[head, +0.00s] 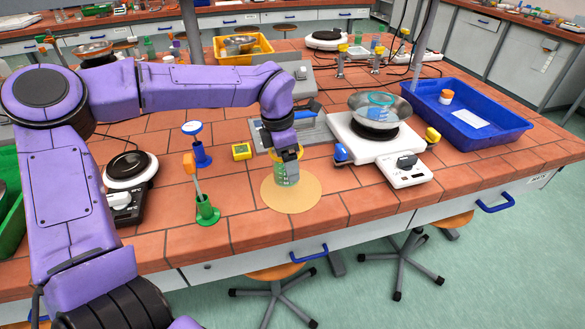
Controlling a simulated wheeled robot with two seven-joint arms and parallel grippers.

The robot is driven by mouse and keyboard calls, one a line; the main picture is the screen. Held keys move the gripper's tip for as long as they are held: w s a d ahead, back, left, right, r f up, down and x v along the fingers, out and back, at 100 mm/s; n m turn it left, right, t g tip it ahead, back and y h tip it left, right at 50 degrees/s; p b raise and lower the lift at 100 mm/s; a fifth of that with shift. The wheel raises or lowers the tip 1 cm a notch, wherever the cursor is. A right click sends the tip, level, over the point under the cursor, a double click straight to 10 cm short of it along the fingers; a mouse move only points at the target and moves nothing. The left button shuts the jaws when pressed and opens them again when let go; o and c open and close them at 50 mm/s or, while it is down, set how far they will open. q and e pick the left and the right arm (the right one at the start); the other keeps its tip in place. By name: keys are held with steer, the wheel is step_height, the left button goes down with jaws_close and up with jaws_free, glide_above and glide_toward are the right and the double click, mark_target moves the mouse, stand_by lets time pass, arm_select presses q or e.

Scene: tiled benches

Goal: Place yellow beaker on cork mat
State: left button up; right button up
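The yellow beaker (281,177), clear with a yellow rim and green markings, is upright over the cork mat (309,194). The round tan cork mat lies flat near the bench's front edge. My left gripper (289,157) points down at the beaker's rim and appears shut on it; its fingers partly hide the rim. I cannot tell whether the beaker's base touches the mat or is just above it. My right gripper is not in view.
A green stand (207,212) and a blue stand (201,158) are left of the mat. A small yellow timer (241,152) lies behind. A white hotplate (408,171) with a bowl (392,108) and a blue tray (487,139) are to the right.

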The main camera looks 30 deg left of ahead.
arm_select(q)
steer(key=f, duration=0.1)
steer(key=w+f, duration=0.1)
steer(key=f, duration=0.2)
steer(key=shift+w+d+f, duration=0.1)
steer(key=shift+w+f, duration=0.2)
steer(key=shift+w, duration=0.1)
steer(key=shift+f, duration=0.35)
steer(key=shift+f, duration=0.2)
steer(key=o, duration=1)
steer(key=shift+c, duration=0.2)
step_height(320, 180, up, 12)
steer(key=s+a, duration=0.1)
steer(key=shift+s+a+r, duration=0.15)
steer(key=shift+s+r, duration=0.05)
